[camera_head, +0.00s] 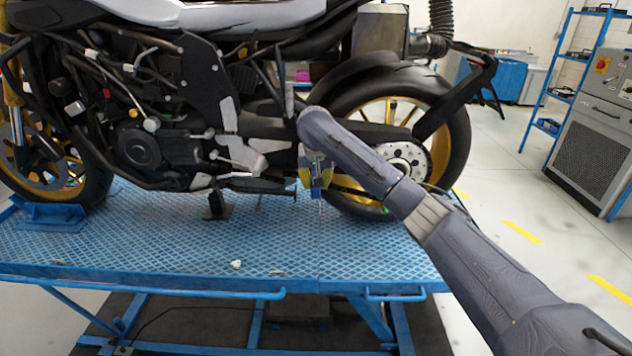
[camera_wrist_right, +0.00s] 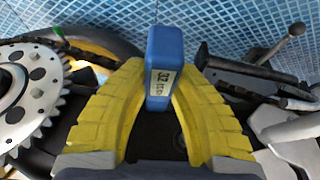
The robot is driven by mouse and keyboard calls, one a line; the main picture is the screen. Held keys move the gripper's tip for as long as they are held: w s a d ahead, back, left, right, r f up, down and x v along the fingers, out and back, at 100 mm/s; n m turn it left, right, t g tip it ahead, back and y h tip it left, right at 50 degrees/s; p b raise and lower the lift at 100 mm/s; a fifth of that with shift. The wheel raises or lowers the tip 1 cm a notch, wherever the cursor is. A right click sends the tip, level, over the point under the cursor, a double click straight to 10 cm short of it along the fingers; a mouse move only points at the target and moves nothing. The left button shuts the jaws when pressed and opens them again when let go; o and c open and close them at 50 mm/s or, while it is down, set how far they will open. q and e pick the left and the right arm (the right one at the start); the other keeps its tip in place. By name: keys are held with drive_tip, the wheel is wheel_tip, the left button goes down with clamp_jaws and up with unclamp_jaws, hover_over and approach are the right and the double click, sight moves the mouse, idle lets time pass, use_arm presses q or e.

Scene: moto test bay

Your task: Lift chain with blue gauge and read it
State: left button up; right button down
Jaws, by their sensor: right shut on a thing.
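The blue gauge (camera_wrist_right: 165,62) is a small block with a white label bearing digits. In the right wrist view it stands between the yellow fingers of my right gripper (camera_wrist_right: 160,85), which is shut on it. In the head view my right gripper (camera_head: 317,178) is low beside the motorcycle's rear wheel, with the blue gauge (camera_head: 318,195) at its tip. The rear sprocket (camera_head: 403,162) shows right of the gripper, and in the wrist view the toothed sprocket (camera_wrist_right: 30,98) is at left. My left gripper is not in view.
The motorcycle (camera_head: 180,110) stands on a blue lift table (camera_head: 150,245). A side stand lever (camera_wrist_right: 275,45) lies near the gripper on the right in the wrist view. A small white item (camera_head: 236,264) lies on the table front. A grey cabinet (camera_head: 600,130) stands at right.

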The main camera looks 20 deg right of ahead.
drive_tip(key=shift+f, duration=1.85)
drive_tip(key=shift+s, duration=0.15)
drive_tip(key=s+a, duration=0.2)
drive_tip(key=s, duration=0.5)
drive_tip(key=shift+a, duration=0.35)
drive_tip(key=shift+s+a, duration=0.1)
drive_tip(key=shift+s, duration=0.05)
idle(0.5)
drive_tip(key=s+a+n, duration=0.2)
drive_tip(key=s+a, duration=0.3)
drive_tip(key=a, duration=0.1)
drive_tip(key=s+d+r+n+y, duration=0.1)
drive_tip(key=s+d+n, duration=0.1)
drive_tip(key=s, duration=0.9)
drive_tip(key=shift+s+d+y, duration=0.15)
drive_tip(key=shift+d+y, duration=0.15)
drive_tip(key=shift+d, duration=0.2)
